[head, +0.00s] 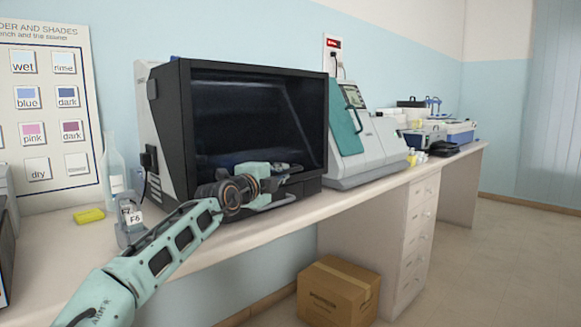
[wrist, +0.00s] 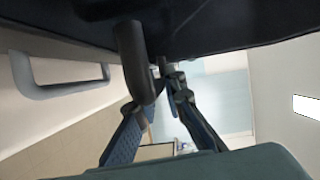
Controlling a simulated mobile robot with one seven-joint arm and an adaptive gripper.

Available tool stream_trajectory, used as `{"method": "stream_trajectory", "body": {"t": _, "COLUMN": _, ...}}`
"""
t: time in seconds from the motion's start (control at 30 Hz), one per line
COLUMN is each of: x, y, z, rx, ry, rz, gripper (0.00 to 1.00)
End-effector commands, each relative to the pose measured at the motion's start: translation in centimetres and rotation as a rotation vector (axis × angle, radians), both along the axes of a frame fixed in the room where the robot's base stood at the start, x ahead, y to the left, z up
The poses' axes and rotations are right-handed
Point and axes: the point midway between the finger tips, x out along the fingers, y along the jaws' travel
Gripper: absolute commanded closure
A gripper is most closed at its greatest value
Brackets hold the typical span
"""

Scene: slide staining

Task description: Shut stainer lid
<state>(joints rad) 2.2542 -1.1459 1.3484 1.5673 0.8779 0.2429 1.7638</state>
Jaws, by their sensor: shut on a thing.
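The stainer (head: 183,120) is a large black-framed box with a pale side, standing on the bench in the head view. Its dark, glassy lid (head: 258,105) faces front and looks nearly upright; my arm hides part of its lower edge, so I cannot tell whether a gap is left. My gripper (head: 290,168) is at the lid's lower front edge. In the wrist view my gripper (wrist: 165,75) has its fingertips close together by a dark rounded handle bar (wrist: 134,55) under the lid's dark edge. It is shut on this handle, though the contact is partly hidden.
A grey loop handle (head: 272,204) sits low on the stainer's front, close under my wrist. A grey holder (head: 130,228) and a yellow block (head: 89,216) stand left. A teal-fronted machine (head: 365,145) stands right. A cardboard box (head: 338,290) is on the floor.

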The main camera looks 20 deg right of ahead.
Motion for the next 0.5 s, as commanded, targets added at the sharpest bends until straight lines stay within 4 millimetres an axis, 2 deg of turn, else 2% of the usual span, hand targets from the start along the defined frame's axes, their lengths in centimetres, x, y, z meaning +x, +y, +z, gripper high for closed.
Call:
{"method": "stream_trajectory", "body": {"t": 0.2, "x": 1.2, "y": 0.3, "z": -0.8, "rx": -0.001, "ry": 0.002, "rz": 0.001, "gripper": 1.0}}
{"method": "stream_trajectory", "body": {"t": 0.5, "x": 1.6, "y": 0.6, "z": -1.0, "rx": 0.0, "ry": 0.002, "rz": 0.006, "gripper": 1.0}}
